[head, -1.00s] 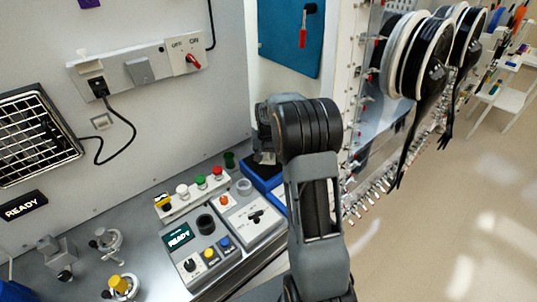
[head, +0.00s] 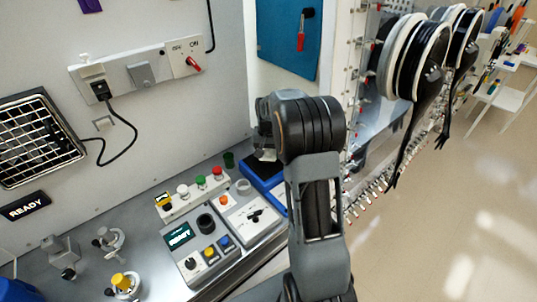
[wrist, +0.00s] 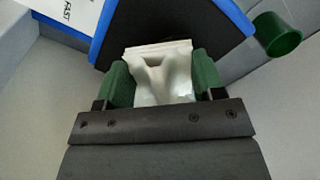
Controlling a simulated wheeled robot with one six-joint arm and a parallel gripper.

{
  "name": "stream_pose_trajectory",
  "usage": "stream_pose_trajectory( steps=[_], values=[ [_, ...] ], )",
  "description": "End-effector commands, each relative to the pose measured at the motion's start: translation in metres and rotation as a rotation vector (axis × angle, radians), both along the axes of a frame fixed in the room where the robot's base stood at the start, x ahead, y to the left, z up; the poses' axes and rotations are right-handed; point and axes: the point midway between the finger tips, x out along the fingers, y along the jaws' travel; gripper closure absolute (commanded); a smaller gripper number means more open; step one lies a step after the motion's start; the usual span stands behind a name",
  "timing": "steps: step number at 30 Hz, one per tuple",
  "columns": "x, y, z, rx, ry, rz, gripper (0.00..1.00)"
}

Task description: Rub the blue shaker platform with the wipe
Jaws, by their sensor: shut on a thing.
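The blue shaker platform (head: 258,168), with a dark top and blue rim, sits on the bench beside the shaker's control panel, partly hidden by my arm. In the wrist view its dark top (wrist: 170,22) lies beyond my fingertips between blue edges. My gripper (wrist: 160,80) has green fingers shut on a crumpled white wipe (wrist: 160,65). The wipe overlaps the near part of the dark top in that view; I cannot tell whether it touches. In the head view a pale bit of the wipe (head: 266,155) shows below my gripper.
A dark green cup (head: 229,160) stands beside the platform and also shows in the wrist view (wrist: 277,35). A control box (head: 203,244) and a row of coloured buttons (head: 193,192) are on the left. Black glove ports (head: 418,62) line the right wall.

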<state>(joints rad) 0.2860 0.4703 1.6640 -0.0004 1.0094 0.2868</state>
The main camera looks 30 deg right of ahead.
Motion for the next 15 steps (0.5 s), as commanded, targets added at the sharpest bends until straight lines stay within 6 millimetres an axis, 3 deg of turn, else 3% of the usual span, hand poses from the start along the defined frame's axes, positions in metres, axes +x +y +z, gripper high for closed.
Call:
stream_pose_trajectory(
  steps=[15],
  values=[
    [0.001, 0.002, 0.05, 0.0, -0.002, 0.004, 0.72]
  ],
)
